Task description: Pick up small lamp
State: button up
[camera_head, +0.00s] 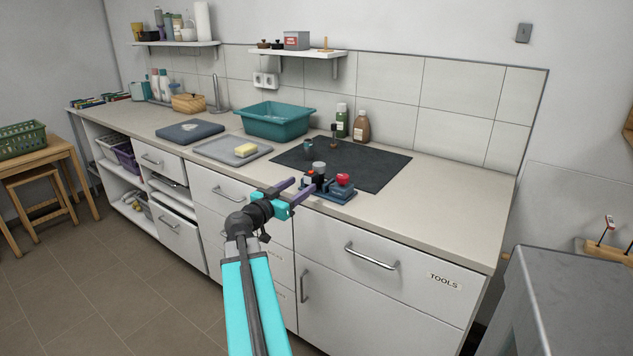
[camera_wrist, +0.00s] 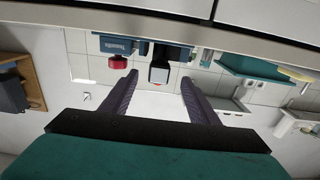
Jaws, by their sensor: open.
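My gripper (camera_head: 304,185) is open at the counter's front edge, and both fingers show in the wrist view (camera_wrist: 158,80). No thing in view is clearly a small lamp. A blue base (camera_head: 338,195) on the counter carries a red knob-like part (camera_head: 343,179). A dark upright thing with a grey top (camera_head: 319,168) and a small red-orange part stand beside it. In the upside-down wrist view, the dark block (camera_wrist: 160,70) appears between the fingertips and the red part (camera_wrist: 118,62) left of them. I see no contact. A small stemmed thing (camera_head: 333,132) stands farther back.
A black mat (camera_head: 375,165) lies behind the blue base. A teal basin (camera_head: 274,120), a green bottle (camera_head: 341,121) and a brown bottle (camera_head: 361,127) stand at the back. A grey tray (camera_head: 215,150) holds a yellow sponge (camera_head: 245,149). The counter's right end (camera_head: 455,205) is clear.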

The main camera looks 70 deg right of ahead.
aim_at(320, 172)
jog(key=shift+p+x, duration=0.7)
jog(key=shift+x, duration=3.3)
jog(key=shift+p+x, duration=0.85)
jog(key=shift+x, duration=1.1)
jog(key=shift+s+d, duration=0.25)
jog(key=shift+d, duration=0.35)
jog(key=c, duration=1.2)
